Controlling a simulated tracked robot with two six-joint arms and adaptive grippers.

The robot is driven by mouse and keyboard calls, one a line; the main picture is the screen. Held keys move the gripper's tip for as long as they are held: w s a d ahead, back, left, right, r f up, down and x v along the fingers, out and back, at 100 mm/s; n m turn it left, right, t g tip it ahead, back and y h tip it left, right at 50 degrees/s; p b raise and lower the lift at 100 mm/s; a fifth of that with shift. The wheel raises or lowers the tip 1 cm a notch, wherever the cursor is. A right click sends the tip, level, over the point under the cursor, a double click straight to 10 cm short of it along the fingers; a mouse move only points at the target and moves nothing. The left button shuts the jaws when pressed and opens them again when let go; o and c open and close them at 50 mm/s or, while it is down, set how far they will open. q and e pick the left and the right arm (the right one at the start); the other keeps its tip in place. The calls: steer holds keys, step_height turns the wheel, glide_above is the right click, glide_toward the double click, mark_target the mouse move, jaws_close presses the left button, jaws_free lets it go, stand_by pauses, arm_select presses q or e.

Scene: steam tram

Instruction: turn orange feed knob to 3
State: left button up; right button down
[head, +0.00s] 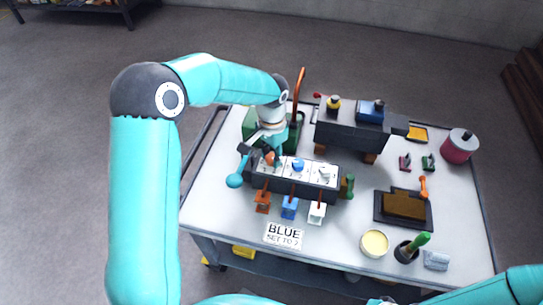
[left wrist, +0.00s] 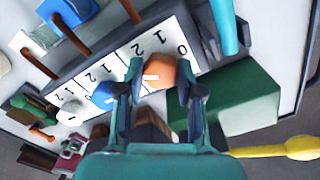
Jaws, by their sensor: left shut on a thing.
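The orange knob (head: 269,157) is at the left end of a white numbered panel (head: 311,172) on a dark block. My left gripper (head: 268,153) comes down over it with its fingers on either side. In the left wrist view, the left gripper (left wrist: 160,72) is shut on the orange knob (left wrist: 158,76). A white mark shows on the knob. The digits 0, 1 and 2 show beside it; a 3 cannot be made out, and part of the dial is hidden by the fingers and knob. My right gripper is out of view.
Beside it are a blue knob (head: 298,164) and a white knob (head: 324,173). Orange, blue and white levers stand in front, near a sign (head: 284,235) starting "BLUE SET TO". A teal ball handle (head: 235,181) is at left, a green box (head: 253,125) behind.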

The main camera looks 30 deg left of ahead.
mark_target(272, 157)
arm_select(q)
steer(key=n+b, duration=0.1)
steer(key=n, duration=0.5)
steer(key=shift+w+r, duration=0.15)
steer(key=shift+n, duration=0.4)
steer(key=o, duration=0.9)
steer(key=shift+o, duration=1.2)
step_height(272, 157, up, 12)
